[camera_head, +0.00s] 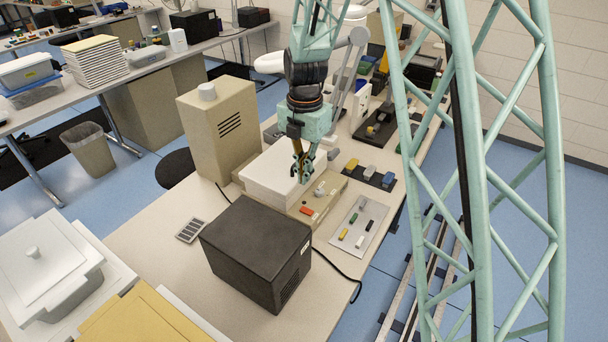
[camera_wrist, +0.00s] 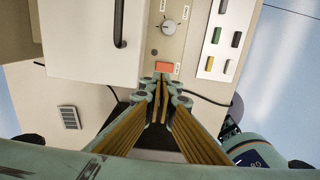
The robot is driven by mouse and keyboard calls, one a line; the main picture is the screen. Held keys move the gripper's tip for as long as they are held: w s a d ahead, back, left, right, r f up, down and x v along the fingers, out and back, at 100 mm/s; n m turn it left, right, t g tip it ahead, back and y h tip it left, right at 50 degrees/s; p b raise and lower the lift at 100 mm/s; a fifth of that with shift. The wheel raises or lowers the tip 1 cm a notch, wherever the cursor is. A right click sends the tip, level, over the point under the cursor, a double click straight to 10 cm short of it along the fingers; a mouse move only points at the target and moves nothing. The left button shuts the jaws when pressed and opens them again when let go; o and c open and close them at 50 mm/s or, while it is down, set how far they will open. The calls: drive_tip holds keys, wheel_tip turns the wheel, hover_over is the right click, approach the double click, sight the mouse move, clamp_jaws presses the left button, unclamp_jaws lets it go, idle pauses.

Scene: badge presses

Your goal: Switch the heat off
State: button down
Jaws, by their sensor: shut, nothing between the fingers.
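A beige machine base (camera_head: 327,200) carries a white box-shaped body, with a dark handle (camera_wrist: 121,25) showing in the wrist view. On its front panel sits an orange-red rocker switch (camera_head: 307,211), also seen in the wrist view (camera_wrist: 164,67). A round dial knob (camera_wrist: 169,27) is on the panel behind the switch, with small labels too blurred to read. My gripper (camera_wrist: 158,82) is shut and empty. In the wrist view its tips are just in front of the switch; I cannot tell whether they touch it. Which way the switch is tipped is unclear.
A large black box (camera_head: 257,250) stands in front of the machine. A grey plate (camera_head: 347,238) with several coloured pieces lies at right. A tall beige cabinet (camera_head: 219,133) stands behind left. A black cable runs along the table's right side. The table front left is mostly clear.

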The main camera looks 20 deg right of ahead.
sight(303, 209)
wheel_tip(303, 209, down, 12)
drive_tip(key=shift+r+b, duration=0.2)
drive_tip(key=shift+b, duration=0.4)
drive_tip(key=shift+f, duration=0.15)
drive_tip(key=shift+f, duration=0.1)
drive_tip(key=shift+w+a+f+b, duration=0.1)
drive_tip(key=shift+w+f+b, duration=0.05)
drive_tip(key=shift+f+b, duration=0.25)
drive_tip(key=shift+r, duration=0.15)
drive_tip(key=shift+s+d+r, duration=0.25)
drive_tip(key=shift+s+d, duration=0.25)
drive_tip(key=shift+s, duration=0.1)
idle(0.6)
drive_tip(key=shift+r, duration=0.1)
wheel_tip(303, 209, up, 14)
drive_tip(key=w+a+p, duration=0.1)
drive_tip(key=p, duration=0.1)
drive_tip(key=shift+w+p, duration=0.2)
drive_tip(key=shift+p, duration=0.1)
idle(0.4)
